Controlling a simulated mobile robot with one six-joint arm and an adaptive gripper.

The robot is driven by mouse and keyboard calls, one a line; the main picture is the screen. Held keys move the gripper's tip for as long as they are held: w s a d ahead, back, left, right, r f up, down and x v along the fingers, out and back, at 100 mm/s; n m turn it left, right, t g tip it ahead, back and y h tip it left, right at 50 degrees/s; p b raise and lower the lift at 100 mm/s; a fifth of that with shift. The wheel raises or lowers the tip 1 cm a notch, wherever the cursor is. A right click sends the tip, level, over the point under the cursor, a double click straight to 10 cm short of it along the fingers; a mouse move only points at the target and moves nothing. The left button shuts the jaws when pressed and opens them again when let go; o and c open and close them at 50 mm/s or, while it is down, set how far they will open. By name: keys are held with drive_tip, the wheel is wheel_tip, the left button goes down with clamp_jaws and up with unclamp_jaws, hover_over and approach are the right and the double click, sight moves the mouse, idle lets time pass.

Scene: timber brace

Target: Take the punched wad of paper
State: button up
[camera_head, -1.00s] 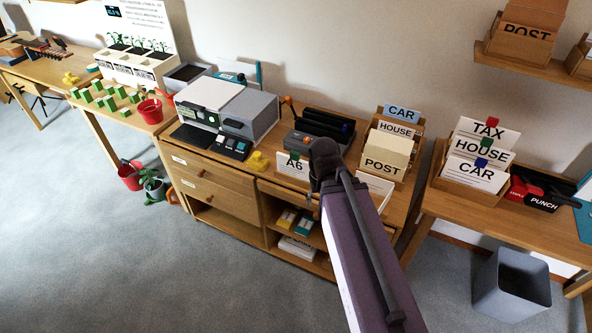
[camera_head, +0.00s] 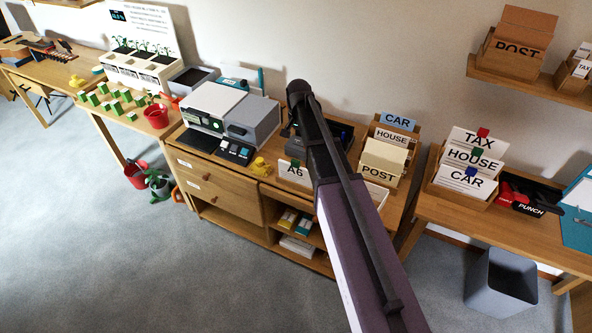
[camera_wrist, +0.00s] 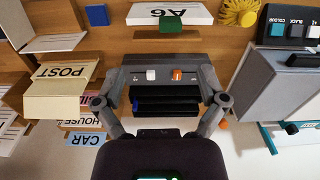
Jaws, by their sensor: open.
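I cannot pick out a punched wad of paper for certain; no punch holes are visible. In the wrist view my gripper (camera_wrist: 160,101) is open, its two fingers spread on either side of a dark slotted machine (camera_wrist: 166,76) with a white and an orange button. Nothing shows between the fingertips except the machine. Its black slots face me, and a bit of blue shows at their left end. In the head view my arm partly covers this machine (camera_head: 342,133) and hides the gripper. A red and black punch (camera_head: 530,208) marked PUNCH lies on the right desk.
A white A6 card (camera_head: 293,173) with a green clip stands before the machine. A grey printer (camera_head: 250,121) is on its left, a POST sorter (camera_head: 383,160) on its right. The TAX, HOUSE and CAR file box (camera_head: 460,190) and a grey bin (camera_head: 502,283) are farther right.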

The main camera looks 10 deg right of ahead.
sight(296, 160)
drive_tip(key=shift+w+a+r, duration=0.1)
drive_tip(key=shift+w+r, duration=0.15)
drive_tip(key=shift+w, duration=0.55)
drive_tip(key=shift+f, duration=0.1)
wheel_tip(296, 160, down, 8)
drive_tip(key=b, duration=0.8)
drive_tip(key=shift+f, duration=0.2)
drive_tip(key=shift+f+b, duration=0.1)
drive_tip(key=shift+b, duration=0.25)
drive_tip(key=f+b, duration=0.3)
drive_tip(key=shift+w+a+f, duration=0.15)
drive_tip(key=shift+a+f, duration=0.05)
drive_tip(key=shift+a, duration=0.05)
drive_tip(key=shift+f+b, duration=0.8)
drive_tip(key=shift+b, duration=0.2)
